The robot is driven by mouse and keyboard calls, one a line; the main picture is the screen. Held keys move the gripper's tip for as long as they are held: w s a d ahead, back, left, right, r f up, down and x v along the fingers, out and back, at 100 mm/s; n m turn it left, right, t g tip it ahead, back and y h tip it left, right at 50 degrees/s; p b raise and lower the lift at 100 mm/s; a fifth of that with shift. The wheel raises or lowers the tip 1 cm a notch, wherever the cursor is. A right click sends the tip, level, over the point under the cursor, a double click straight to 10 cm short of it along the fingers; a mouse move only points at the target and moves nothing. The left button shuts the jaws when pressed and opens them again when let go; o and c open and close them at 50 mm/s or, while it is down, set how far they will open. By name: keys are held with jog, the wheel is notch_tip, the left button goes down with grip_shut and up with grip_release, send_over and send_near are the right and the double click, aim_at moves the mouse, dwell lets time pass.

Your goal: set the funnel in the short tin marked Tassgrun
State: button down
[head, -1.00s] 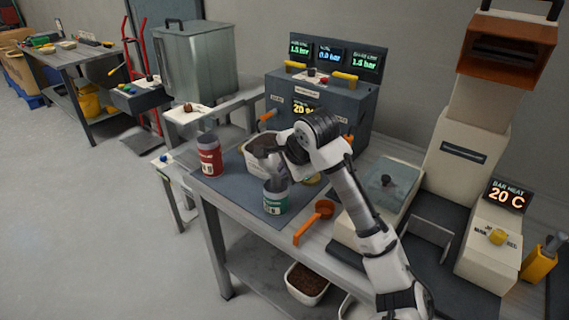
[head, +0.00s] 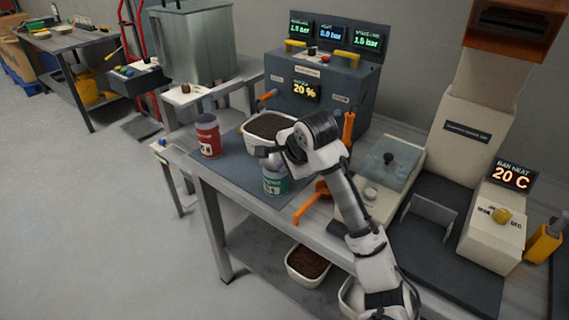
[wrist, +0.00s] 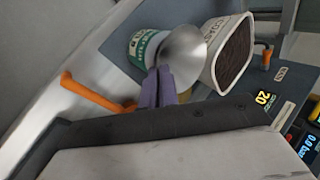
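The silver metal funnel (wrist: 183,50) shows in the wrist view as a cone with its round mouth towards the camera. My gripper (wrist: 160,84) appears closed on its near edge. The funnel overlaps the short tin with a green and white label (wrist: 143,42); I cannot tell whether its spout is inside. In the head view this tin (head: 275,183) stands on the grey mat, with my gripper (head: 262,152) above it, partly hiding its top and the funnel. The tin's lettering is not readable.
A taller red tin (head: 208,138) stands left on the mat (head: 230,174). A white tub of dark grounds (head: 270,127) is behind my gripper. The control box (head: 318,95) stands behind.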

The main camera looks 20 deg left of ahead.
jog(key=c, duration=1.6)
grip_release()
jog(key=shift+r, duration=0.15)
notch_tip(320, 180, up, 8)
jog(key=p, duration=0.8)
